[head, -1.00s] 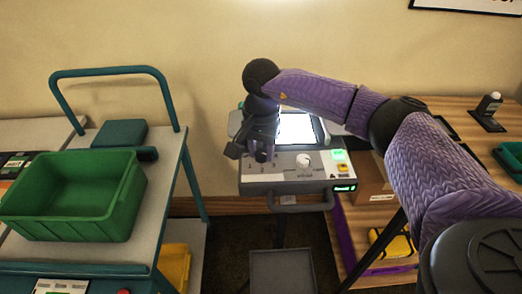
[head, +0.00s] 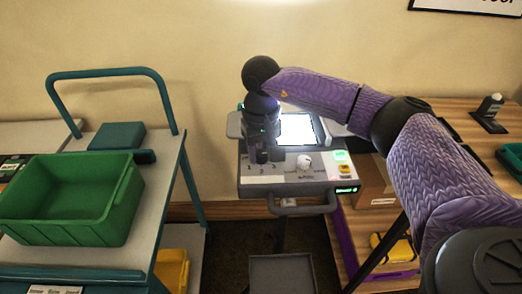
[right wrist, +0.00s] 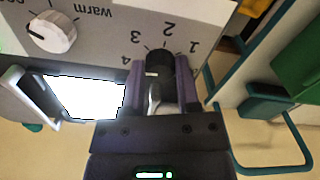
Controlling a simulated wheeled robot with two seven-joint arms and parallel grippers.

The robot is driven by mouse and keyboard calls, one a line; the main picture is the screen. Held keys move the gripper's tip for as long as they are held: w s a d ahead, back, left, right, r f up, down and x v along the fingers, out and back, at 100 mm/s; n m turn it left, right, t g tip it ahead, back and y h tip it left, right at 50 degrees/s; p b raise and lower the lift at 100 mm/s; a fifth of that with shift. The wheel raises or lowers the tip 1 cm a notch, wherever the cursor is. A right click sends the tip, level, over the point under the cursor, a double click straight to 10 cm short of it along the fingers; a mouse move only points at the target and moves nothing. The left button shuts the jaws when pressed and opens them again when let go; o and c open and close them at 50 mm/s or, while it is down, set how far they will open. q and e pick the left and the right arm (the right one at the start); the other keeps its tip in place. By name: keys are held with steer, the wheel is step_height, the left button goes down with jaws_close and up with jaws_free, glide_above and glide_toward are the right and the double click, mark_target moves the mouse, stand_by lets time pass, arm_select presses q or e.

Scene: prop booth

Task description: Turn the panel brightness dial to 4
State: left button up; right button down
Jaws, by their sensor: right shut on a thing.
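In the right wrist view my right gripper (right wrist: 161,85) is shut on a black dial (right wrist: 159,61), with one finger on each side. The numbers 1, 2, 3 and 4 (right wrist: 127,60) are printed around this dial. I cannot tell for sure which number it points at. My left gripper is not in view.
A second, white knob (head: 304,162) marked "warm" sits right of the gripped dial. A green button and a yellow button (head: 344,169) are at the panel's right. A teal cart with a green bin (head: 75,200) stands left. A wooden table (head: 455,125) is at right.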

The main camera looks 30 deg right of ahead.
mark_target(261, 153)
steer(key=shift+n, duration=0.3)
steer(key=shift+c, duration=1.6)
jaws_free()
steer(key=shift+r, duration=0.15)
step_height(261, 153, up, 10)
steer(key=p, duration=0.2)
